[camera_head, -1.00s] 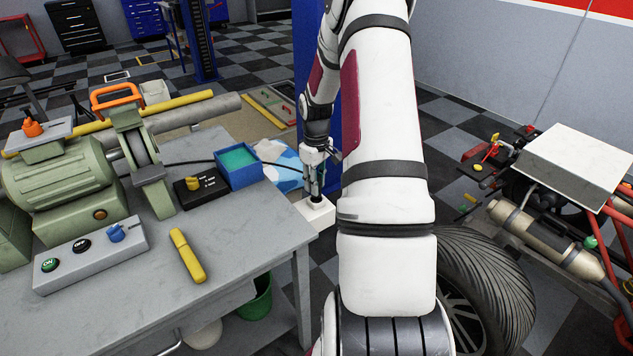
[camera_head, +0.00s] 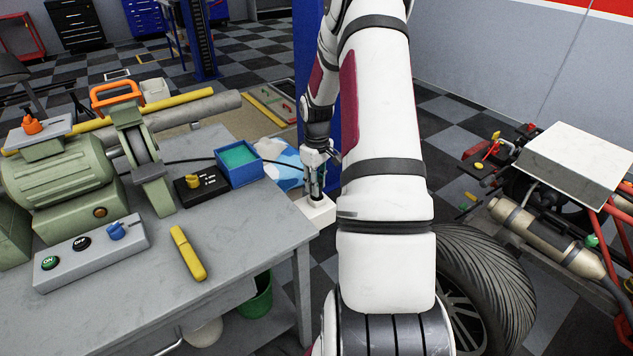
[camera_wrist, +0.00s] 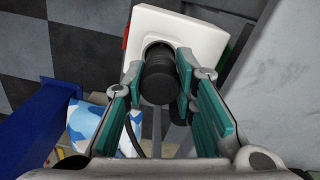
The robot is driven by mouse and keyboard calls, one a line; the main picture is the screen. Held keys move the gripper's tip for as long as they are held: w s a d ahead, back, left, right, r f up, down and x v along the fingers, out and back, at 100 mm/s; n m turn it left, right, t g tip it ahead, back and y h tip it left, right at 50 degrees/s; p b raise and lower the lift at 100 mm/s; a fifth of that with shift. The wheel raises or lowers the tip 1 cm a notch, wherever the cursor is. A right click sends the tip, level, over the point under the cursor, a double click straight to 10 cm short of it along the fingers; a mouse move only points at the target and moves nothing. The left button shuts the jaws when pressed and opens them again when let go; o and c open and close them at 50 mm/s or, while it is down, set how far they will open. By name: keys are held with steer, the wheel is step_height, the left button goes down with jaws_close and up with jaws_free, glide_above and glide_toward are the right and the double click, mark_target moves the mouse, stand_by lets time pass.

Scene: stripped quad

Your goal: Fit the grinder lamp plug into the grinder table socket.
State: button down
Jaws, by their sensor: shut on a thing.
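The grinder table socket is a white square block (camera_head: 312,212) at the right edge of the workbench; it also shows at the top of the wrist view (camera_wrist: 195,32). My gripper (camera_head: 318,192) is just above it, pointing down. In the wrist view my gripper (camera_wrist: 160,82), with teal pads, is shut on the black cylindrical lamp plug (camera_wrist: 159,88). The plug's far end is at the round opening in the socket's face. How deep it sits is hidden by the plug body. A dark cable (camera_wrist: 131,135) shows below the plug.
A blue post (camera_wrist: 45,120) stands left of my gripper in the wrist view. A tyre (camera_head: 485,280) is at right.

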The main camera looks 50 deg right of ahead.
steer(key=shift+f+b, duration=0.4)
steer(key=shift+f, duration=0.75)
steer(key=c, duration=1.2)
jaws_free()
step_height(320, 180, up, 10)
steer(key=shift+r, duration=1.05)
